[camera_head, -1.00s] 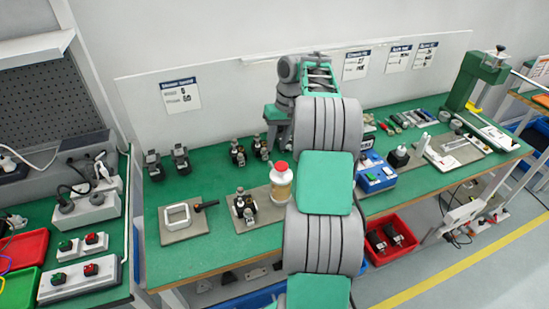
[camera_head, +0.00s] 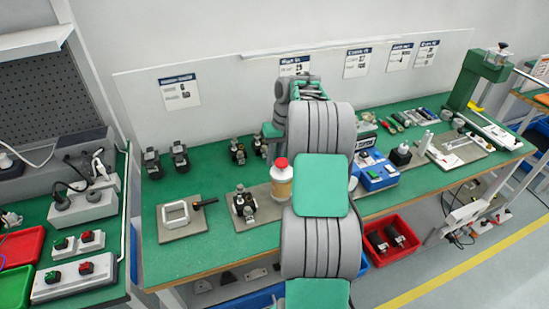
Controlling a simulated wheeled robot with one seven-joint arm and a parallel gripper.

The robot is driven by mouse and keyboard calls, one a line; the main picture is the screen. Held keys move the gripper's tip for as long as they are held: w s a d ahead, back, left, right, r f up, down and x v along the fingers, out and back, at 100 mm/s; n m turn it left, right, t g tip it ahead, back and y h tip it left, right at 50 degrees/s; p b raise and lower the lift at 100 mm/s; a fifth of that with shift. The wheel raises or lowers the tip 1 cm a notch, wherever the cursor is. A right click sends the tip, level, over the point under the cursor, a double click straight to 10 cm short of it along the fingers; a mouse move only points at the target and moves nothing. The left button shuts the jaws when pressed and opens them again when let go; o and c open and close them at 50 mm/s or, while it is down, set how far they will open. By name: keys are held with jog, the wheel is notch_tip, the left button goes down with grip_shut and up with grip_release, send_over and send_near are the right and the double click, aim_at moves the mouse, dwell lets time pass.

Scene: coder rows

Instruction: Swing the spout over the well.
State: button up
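I cannot make out for sure which part is the spout or the well. A white square frame (camera_head: 176,214) sits on a grey plate on the green bench, with a dark handle-like piece (camera_head: 205,203) beside it. To its right a dark metal device (camera_head: 243,205) stands on another plate. A red-capped jar (camera_head: 281,181) stands right of that device, close to my arm in the picture. My arm reaches over the middle of the bench, its wrist near the back. My gripper's fingers are hidden, so I cannot tell whether they are open or shut.
Two dark devices (camera_head: 166,160) stand at the bench's back left. A blue box (camera_head: 377,172) and a dark bottle (camera_head: 400,155) are right of my arm. A green press (camera_head: 483,75) stands far right. A red bin (camera_head: 390,240) is below.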

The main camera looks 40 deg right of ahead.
grip_shut()
dwell(1.0)
